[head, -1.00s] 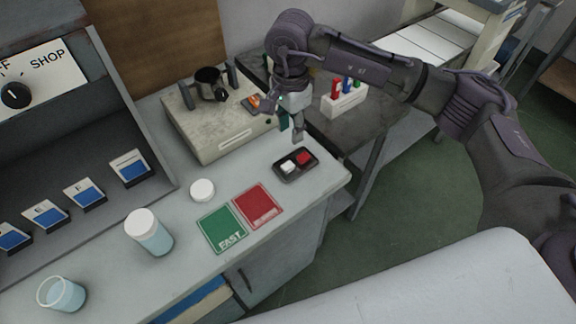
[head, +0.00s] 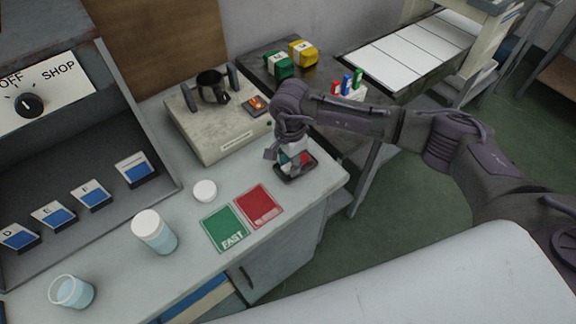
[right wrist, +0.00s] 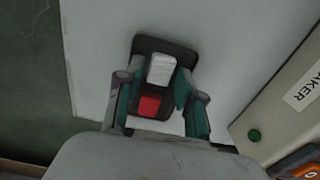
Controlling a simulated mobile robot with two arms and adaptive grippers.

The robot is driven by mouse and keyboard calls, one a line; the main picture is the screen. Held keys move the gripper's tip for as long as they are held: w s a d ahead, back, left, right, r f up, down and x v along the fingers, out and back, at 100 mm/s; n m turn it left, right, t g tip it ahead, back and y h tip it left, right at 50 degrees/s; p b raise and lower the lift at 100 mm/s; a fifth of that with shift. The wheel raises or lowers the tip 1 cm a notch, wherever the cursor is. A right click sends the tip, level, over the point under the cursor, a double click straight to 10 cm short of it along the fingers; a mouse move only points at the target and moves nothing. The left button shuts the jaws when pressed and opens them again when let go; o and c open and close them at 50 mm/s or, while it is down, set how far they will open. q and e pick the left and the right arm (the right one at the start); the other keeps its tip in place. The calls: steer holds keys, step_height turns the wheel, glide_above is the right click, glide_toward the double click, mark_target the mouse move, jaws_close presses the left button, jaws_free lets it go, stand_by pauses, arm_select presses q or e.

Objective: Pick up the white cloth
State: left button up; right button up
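The white cloth (right wrist: 161,70) is a small folded block on a small black tray (right wrist: 162,44). A red cloth (right wrist: 149,105) lies beside it on the same tray. In the head view the tray (head: 298,177) sits near the bench's right end, and my right gripper largely hides the white cloth. My right gripper (head: 288,155) points down just over the tray. In the right wrist view its fingers (right wrist: 157,88) are apart, one on each side of the cloths; contact is not clear. My left gripper is not in view.
A grey machine (head: 215,133) with a dark pot (head: 212,86) stands close behind the tray. Green (head: 225,229) and red (head: 259,206) mats, a white lid (head: 204,191), a lidded jar (head: 154,232) and an open cup (head: 72,291) are on the bench.

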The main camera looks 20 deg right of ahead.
steer(key=c, duration=0.5)
